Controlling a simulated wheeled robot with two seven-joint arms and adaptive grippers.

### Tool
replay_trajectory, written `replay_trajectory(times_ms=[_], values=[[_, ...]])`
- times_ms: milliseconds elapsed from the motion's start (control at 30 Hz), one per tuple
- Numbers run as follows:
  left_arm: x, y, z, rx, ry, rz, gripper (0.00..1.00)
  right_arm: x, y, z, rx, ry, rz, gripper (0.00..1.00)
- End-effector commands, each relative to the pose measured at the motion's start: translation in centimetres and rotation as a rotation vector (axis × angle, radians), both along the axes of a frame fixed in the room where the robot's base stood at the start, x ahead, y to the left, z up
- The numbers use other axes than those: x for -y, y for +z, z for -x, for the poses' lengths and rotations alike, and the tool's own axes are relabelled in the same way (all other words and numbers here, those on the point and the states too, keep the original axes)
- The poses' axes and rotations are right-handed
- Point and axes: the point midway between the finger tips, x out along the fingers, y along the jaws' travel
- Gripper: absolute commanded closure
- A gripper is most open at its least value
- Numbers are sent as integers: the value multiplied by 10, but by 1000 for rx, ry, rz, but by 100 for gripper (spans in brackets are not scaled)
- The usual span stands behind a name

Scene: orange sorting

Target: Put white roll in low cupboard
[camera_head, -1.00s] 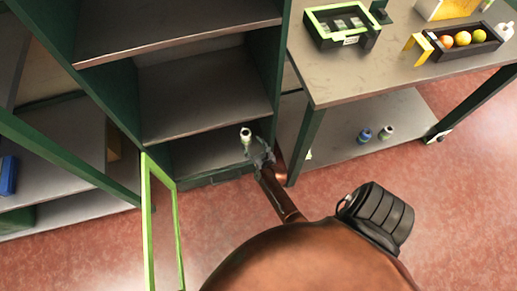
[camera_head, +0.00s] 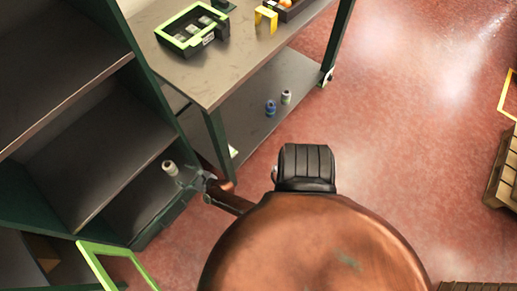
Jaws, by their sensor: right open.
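A small white roll (camera_head: 170,168) is upright at the right side of the low cupboard's bottom compartment (camera_head: 130,207). I cannot tell for sure whether its base rests on the compartment floor. My right gripper (camera_head: 186,181) is open at the roll's lower right, with its fingers close to or around the roll's lower part. The fingers hide that part, so contact is unclear. The cupboard's green-framed door (camera_head: 95,262) stands open at the lower left. My left gripper is out of view.
A table (camera_head: 185,75) right of the cupboard bears a green-rimmed black box (camera_head: 192,30) and a yellow stand (camera_head: 266,18). Its lower shelf (camera_head: 240,128) holds a blue roll (camera_head: 270,108) and a pale roll (camera_head: 286,97). A wooden crate (camera_head: 503,175) is at the right edge. Red floor between is clear.

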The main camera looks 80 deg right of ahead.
Motion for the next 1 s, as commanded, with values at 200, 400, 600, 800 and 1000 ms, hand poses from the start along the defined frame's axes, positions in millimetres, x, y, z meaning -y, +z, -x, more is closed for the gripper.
replay_trajectory(times_ms=[200,400,600,800,1000], values=[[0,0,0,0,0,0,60,-29,-31,62,-315,489,495,41],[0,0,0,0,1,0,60,-66,-63,159,-570,1133,1013,41],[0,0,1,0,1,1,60,-94,-79,278,-650,1857,1442,41],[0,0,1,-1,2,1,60,-109,-72,382,-504,2503,1690,41],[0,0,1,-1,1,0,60,-114,-62,429,304,-2488,-1562,41]])
